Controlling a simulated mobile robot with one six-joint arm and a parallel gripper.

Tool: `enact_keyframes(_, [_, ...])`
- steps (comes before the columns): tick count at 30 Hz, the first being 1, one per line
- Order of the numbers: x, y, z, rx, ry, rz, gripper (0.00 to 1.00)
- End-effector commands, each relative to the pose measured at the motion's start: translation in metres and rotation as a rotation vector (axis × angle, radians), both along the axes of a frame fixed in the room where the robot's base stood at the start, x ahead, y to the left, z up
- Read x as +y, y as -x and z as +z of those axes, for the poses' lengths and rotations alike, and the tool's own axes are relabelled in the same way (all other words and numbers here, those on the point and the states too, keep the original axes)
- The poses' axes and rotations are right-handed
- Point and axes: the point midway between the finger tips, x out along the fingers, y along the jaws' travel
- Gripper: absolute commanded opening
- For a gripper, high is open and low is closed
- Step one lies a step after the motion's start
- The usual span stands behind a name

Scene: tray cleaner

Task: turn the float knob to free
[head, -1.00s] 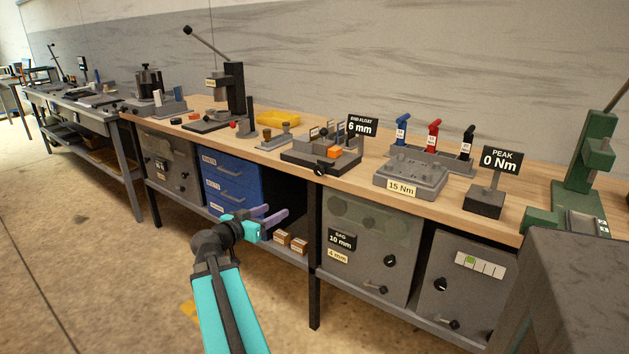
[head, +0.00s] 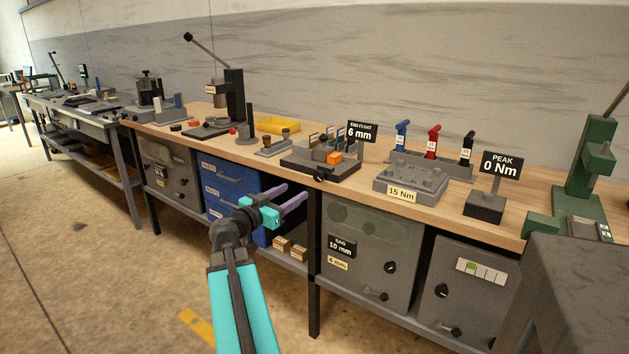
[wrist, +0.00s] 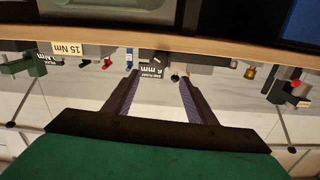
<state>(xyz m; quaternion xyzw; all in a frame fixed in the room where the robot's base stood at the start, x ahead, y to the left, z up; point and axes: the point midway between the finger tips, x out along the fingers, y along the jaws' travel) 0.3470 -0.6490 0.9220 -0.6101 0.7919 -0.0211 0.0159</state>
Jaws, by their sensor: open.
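The end float fixture (head: 350,170) is a dark block with an orange piece on it, standing on the wooden bench. Its sign (head: 362,131) reads "END FLOAT 6 mm". A small black knob (head: 319,178) sits on the fixture's front face; its setting is too small to read. My gripper (head: 294,191) is open and empty, in front of the bench, left of and a little below the knob, apart from it. In the wrist view, which is upside down, the sign (wrist: 151,71) shows between my two fingers (wrist: 158,80).
A blue drawer cabinet (head: 226,190) stands under the bench behind my gripper. A grey "SAG 10 mm" cabinet (head: 365,245) is to the right. The bench edge and a dark leg (head: 314,265) are close to my gripper. A 15 Nm block (head: 410,180) stands right of the fixture.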

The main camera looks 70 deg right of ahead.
Motion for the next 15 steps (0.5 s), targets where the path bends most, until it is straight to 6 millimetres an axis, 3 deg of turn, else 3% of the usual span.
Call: enact_keyframes(15, [-0.068,0.017,0.000,0.001,-0.001,-0.001,0.51])
